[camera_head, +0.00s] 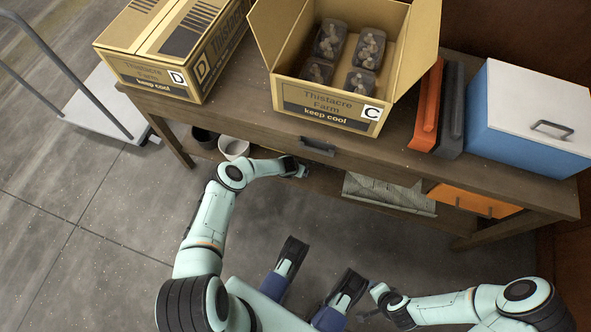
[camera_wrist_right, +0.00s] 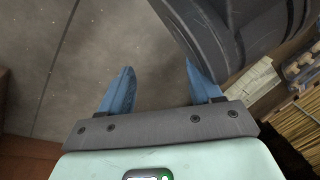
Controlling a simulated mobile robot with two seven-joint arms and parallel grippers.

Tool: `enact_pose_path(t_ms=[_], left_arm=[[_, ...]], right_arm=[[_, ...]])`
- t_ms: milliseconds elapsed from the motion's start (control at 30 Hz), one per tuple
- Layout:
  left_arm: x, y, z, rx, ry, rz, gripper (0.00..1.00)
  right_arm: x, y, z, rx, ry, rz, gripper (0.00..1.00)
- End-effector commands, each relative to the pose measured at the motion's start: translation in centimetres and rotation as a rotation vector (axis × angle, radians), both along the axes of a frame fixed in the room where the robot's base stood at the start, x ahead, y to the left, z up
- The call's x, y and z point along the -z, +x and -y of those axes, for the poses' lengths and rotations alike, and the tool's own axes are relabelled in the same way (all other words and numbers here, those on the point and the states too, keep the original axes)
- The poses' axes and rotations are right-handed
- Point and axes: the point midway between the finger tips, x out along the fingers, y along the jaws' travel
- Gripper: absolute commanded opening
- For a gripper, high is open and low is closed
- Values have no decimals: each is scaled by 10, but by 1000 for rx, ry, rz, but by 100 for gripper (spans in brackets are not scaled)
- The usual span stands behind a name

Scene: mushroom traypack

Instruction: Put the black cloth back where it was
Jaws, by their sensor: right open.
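I cannot make out the black cloth for certain in either view. A dark, ragged patch (camera_wrist_right: 285,155) lies at the lower right of the right wrist view, and I cannot tell whether it is cloth or shadow. My left gripper (camera_head: 302,170) is at the front of the table, below the drawer handle. Its fingers are too small to tell whether they are open or shut. My right gripper (camera_wrist_right: 157,68) is open and empty in the right wrist view, its blue fingers apart over the grey floor. In the head view my right arm is low at the bottom right.
On the wooden table (camera_head: 235,112) stand an open box C (camera_head: 330,107) with several packed trays, closed box D (camera_head: 150,75), an orange panel (camera_head: 427,105), a dark panel (camera_head: 452,115) and a blue cooler (camera_head: 525,140). Pots (camera_head: 234,148) and a greyish folded item (camera_head: 388,193) lie below.

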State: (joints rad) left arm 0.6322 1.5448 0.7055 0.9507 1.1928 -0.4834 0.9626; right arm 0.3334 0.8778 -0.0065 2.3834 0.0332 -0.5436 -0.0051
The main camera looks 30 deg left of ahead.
Motion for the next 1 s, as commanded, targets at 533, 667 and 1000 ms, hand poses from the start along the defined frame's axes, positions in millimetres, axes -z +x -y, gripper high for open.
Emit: enact_pose_path(t_ms=[533,667,1000], left_arm=[[1,0,0,0,0,1,100],[3,0,0,-1,-2,0,100],[-35,-13,2,3,1,2,100]], right_arm=[[2,-3,1,1,1,-10,64],[1,-3,1,0,0,-9,64],[-49,31,-9,-14,3,114,64]])
